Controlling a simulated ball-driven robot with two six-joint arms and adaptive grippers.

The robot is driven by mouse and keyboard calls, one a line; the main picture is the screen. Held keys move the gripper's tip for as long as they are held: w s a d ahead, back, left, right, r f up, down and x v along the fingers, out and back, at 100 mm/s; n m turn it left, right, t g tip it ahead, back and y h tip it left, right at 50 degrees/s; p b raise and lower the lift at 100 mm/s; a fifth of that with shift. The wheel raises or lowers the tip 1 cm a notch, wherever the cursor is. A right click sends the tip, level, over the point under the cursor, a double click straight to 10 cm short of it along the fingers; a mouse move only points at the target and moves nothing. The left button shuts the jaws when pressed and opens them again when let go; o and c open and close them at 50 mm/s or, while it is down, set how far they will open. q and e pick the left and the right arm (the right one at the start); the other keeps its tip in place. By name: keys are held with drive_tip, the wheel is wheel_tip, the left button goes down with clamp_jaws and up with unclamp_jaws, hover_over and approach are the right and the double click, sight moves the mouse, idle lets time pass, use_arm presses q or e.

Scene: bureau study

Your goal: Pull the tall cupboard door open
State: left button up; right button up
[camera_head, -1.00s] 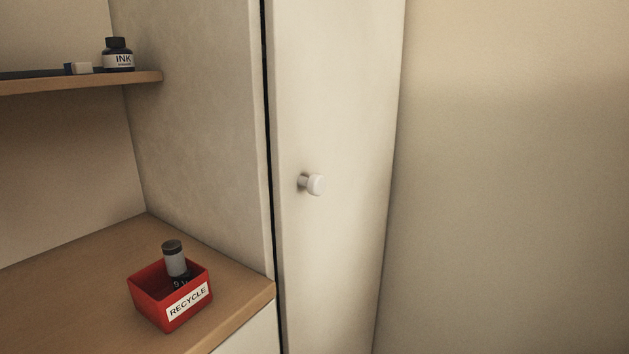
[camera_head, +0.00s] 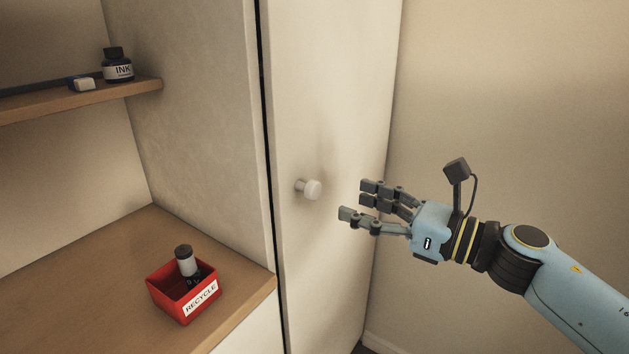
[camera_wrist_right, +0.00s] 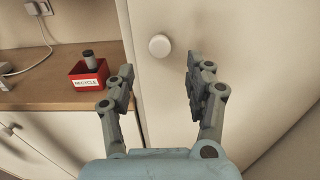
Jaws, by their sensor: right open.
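The tall cupboard door (camera_head: 335,110) is a cream panel, shut against its frame, with a dark gap along its left edge. Its round white knob (camera_head: 312,189) stands out from the door near that edge. My right gripper (camera_head: 355,200) is open and empty, just right of the knob and apart from it. In the right wrist view, the knob (camera_wrist_right: 160,45) lies ahead of the open fingers (camera_wrist_right: 160,85), roughly midway between them. My left gripper is not in view.
A red recycle box (camera_head: 170,298) holding grey and dark cylinders stands on the wooden desk top (camera_head: 90,290) at left. An ink bottle (camera_head: 118,66) and an eraser (camera_head: 82,84) sit on the shelf (camera_head: 140,87). A bare wall (camera_head: 520,90) is at right.

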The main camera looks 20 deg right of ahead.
sight(317, 190)
drive_tip(key=p+x, duration=0.2)
drive_tip(key=x, duration=0.7)
drive_tip(key=shift+w+a, duration=0.15)
drive_tip(key=shift+a, duration=0.05)
clamp_jaws()
